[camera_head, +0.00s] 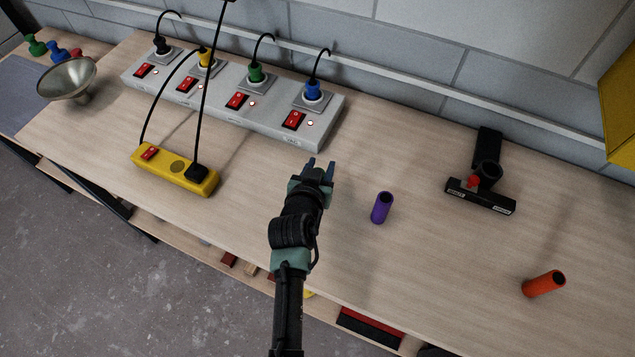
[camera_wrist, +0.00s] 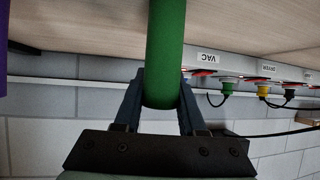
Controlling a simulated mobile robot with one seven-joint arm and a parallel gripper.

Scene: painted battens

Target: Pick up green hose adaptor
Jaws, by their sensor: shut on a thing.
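The green hose adaptor (camera_wrist: 165,50) is a plain green tube in the wrist view, running from the top edge down between the fingers. My gripper (camera_wrist: 161,98) is shut on it, one blue-grey finger on each side. In the head view my gripper (camera_head: 319,168) is over the middle of the bench, in front of the socket strip. I cannot make out the green adaptor there; the gripper seems to hide it. A purple adaptor (camera_head: 382,208) stands to the right of the gripper, apart from it. An orange adaptor (camera_head: 544,284) is farther right.
A grey socket strip (camera_head: 215,100) with plugs and red switches lies along the back. A yellow power strip (camera_head: 175,170) with black cords is at the left. A metal funnel (camera_head: 67,80) is at far left. A black floor nozzle (camera_head: 481,195) lies at the right.

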